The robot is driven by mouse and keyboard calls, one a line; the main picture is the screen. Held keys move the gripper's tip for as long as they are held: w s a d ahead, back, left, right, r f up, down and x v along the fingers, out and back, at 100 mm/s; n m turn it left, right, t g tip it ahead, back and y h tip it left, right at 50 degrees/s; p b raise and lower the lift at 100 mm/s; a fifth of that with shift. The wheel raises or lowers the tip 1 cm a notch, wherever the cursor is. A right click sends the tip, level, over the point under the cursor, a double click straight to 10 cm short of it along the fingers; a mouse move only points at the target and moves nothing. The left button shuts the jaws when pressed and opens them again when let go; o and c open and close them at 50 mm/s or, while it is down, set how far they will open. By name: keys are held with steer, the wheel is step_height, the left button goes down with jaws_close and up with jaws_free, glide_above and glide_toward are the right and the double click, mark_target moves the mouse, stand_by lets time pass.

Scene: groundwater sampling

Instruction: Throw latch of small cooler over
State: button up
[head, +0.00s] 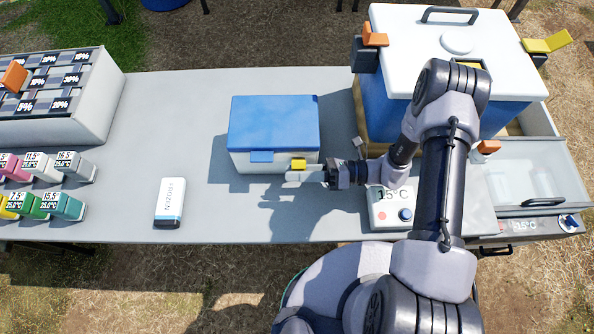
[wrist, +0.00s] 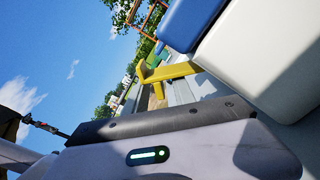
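The small cooler (head: 272,122) stands on the grey table with its blue lid down on a white body. A blue tab (head: 262,156) hangs at the front of the lid. A yellow latch (head: 298,164) shows near the cooler's front right corner. In the wrist view the yellow latch (wrist: 172,72) sticks out beside the cooler's white wall (wrist: 262,58). My gripper (head: 302,176) reaches in from the right, just in front of the cooler and close against the latch. Its fingertips are small and partly hidden; I cannot tell their opening or whether they touch the latch.
A large cooler (head: 455,40) with orange and yellow latches stands at the back right. A meter marked 15°C (head: 392,212) sits below my wrist. A white device (head: 170,202) lies left of the small cooler.

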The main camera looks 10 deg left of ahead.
jaws_close()
steer(key=shift+f, duration=0.1)
steer(key=f+n+b, duration=0.1)
steer(key=n, duration=0.2)
steer(key=shift+s+d+f+b, duration=0.1)
steer(key=shift+f+b, duration=0.1)
steer(key=shift+b, duration=0.15)
steer(key=shift+f+n+b, duration=0.3)
steer(key=shift+n, duration=0.45)
steer(key=shift+f+n+b, duration=0.25)
steer(key=shift+n, duration=0.5)
jaws_free()
